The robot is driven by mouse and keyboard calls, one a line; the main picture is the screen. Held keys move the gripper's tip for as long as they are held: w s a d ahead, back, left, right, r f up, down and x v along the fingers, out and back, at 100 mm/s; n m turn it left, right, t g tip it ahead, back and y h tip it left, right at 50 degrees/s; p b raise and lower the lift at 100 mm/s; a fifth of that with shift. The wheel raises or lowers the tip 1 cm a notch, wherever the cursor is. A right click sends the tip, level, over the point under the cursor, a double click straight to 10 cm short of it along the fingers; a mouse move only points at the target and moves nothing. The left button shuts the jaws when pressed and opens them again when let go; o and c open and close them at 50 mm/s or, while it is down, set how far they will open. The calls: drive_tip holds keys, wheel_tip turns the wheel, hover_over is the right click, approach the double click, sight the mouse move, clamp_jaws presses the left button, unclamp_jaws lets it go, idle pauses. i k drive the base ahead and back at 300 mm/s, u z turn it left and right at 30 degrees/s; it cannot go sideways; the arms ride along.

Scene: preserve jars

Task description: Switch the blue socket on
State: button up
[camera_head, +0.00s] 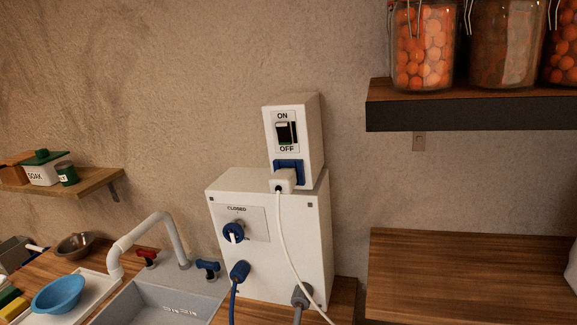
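The blue socket (289,166) is on the front of a white switch box (307,126), which stands on top of a larger white box (316,238). A white plug (283,181) sits in the socket, and its white cable hangs down. Above the socket is a dark rocker switch (286,132) with ON printed above it and OFF below. The rocker's exact position is too small to tell. My gripper is not in this view.
The larger box has a blue knob (233,232) under a CLOSED label, with blue and grey connectors below. A sink (168,300) with a faucet (147,238) is at left. A shelf of jars (470,105) juts out at upper right.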

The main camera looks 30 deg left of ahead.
sight(283, 129)
drive_tip(key=z, duration=1.55)
drive_tip(key=k, duration=1.15)
drive_tip(key=u, duration=1)
drive_tip(key=i, duration=1)
drive_tip(key=z, duration=0.05)
